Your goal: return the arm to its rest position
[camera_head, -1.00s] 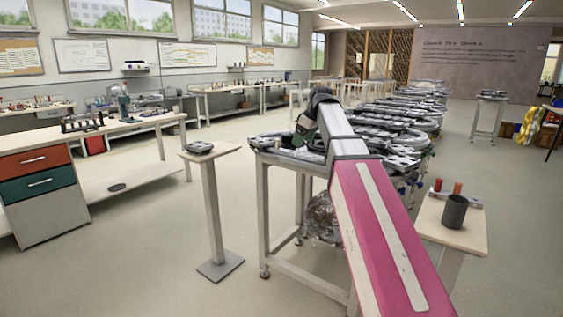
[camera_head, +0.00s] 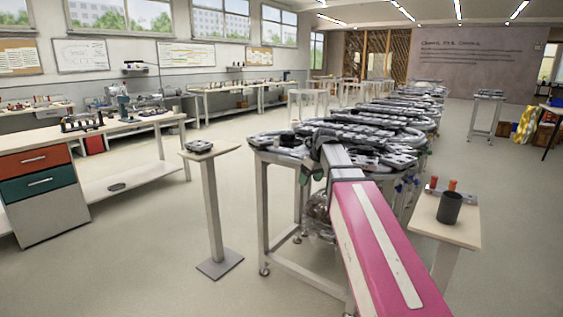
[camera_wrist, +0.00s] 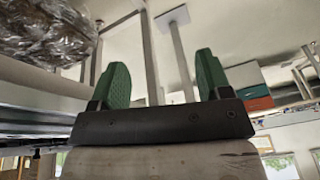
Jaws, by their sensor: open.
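My arm, with a pink and white link, reaches forward from the bottom right in the head view toward the near end of the ring track (camera_head: 283,152). My gripper shows in the wrist view (camera_wrist: 162,80) with two green fingers spread wide apart. Nothing is between the fingers. In the head view the gripper is mostly hidden behind the arm's dark wrist, by the near edge of the track table. The wrist view appears upside down, with windows at the bottom.
A small stand (camera_head: 212,153) with a dark part stands left of the track. A side table (camera_head: 430,217) at right holds a dark cup (camera_head: 449,208) and orange-red pegs. A crumpled clear bag (camera_wrist: 45,32) is close by. Open floor lies left, before the drawer bench (camera_head: 40,205).

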